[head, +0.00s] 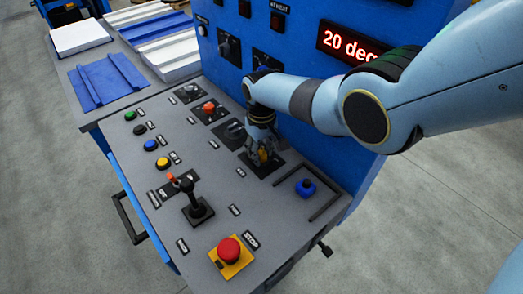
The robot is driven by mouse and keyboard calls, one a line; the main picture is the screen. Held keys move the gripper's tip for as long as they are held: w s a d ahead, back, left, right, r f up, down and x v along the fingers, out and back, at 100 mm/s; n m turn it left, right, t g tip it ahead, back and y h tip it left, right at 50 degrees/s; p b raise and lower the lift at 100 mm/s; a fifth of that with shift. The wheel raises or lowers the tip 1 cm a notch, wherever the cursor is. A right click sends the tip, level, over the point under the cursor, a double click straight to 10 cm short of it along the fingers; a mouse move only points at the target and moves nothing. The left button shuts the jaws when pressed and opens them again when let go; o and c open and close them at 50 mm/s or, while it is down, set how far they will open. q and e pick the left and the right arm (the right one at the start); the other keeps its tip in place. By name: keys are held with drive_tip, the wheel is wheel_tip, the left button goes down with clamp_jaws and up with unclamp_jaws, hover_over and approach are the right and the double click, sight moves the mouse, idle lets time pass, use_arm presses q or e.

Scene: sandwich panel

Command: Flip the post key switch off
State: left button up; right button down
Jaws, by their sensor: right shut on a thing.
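My right gripper (264,154) reaches down onto a black square plate (262,170) on the right part of the grey control panel (215,170). Its fingers are shut on a small part at that plate, which appears to be the post key switch. The fingers hide most of it, so its turned position cannot be told. Some yellow-orange shows between the fingers. The label by the plate is too small to read. My left gripper is not in view.
Close by are a black rotary switch (235,129), an orange-red knob (209,107) and a blue knob (306,187). A joystick (194,203) and a red stop button (229,250) stand nearer. The blue upright cabinet (340,125) rises behind my gripper.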

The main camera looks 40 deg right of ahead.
sight(261, 151)
drive_tip(key=shift+w+n, duration=0.1)
drive_tip(key=shift+n, duration=0.5)
drive_tip(key=c, duration=0.9)
unclamp_jaws()
drive_tip(key=shift+c, duration=0.2)
wheel_tip(261, 151, up, 12)
drive_tip(key=shift+f, duration=0.1)
